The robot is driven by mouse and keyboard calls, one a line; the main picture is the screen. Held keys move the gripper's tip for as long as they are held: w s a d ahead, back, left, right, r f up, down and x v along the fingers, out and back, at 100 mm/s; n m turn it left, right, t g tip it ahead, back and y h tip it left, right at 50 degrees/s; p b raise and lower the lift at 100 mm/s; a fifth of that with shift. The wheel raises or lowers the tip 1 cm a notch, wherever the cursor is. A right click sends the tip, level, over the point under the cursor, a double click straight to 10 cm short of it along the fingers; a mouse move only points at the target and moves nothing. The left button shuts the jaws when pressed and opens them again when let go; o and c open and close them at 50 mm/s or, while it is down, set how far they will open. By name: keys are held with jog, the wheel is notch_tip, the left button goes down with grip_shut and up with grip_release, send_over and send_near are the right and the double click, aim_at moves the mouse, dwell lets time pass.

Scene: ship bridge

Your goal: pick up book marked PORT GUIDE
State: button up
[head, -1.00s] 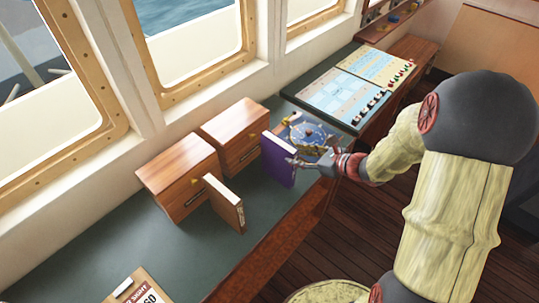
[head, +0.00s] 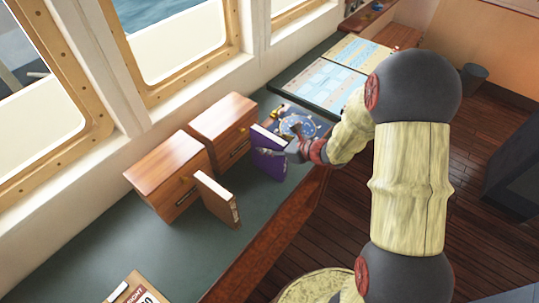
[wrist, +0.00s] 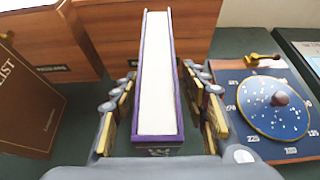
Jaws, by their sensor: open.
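A purple book (head: 266,164) stands upright on the green counter, with no readable title in the head view. In the wrist view the purple book (wrist: 158,85) shows its white page edges and purple cover edges; small marks at its near end are not legible. My gripper (wrist: 160,100) is open, with one finger on each side of the book. It is around the book, and I cannot tell whether the fingers touch it. In the head view my gripper (head: 288,150) is at the book's right end, partly hidden by my wrist.
A brown book (head: 214,198), its visible lettering ending in "LIST" in the wrist view (wrist: 28,110), stands to the left. Two wooden drawer boxes (head: 168,172) (head: 222,128) stand behind. A blue round dial instrument (wrist: 270,105) lies close on the right. A clipboard (head: 135,290) lies at front left.

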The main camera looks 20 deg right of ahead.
jog(key=c, duration=1.1)
jog(key=shift+r, duration=0.1)
grip_shut()
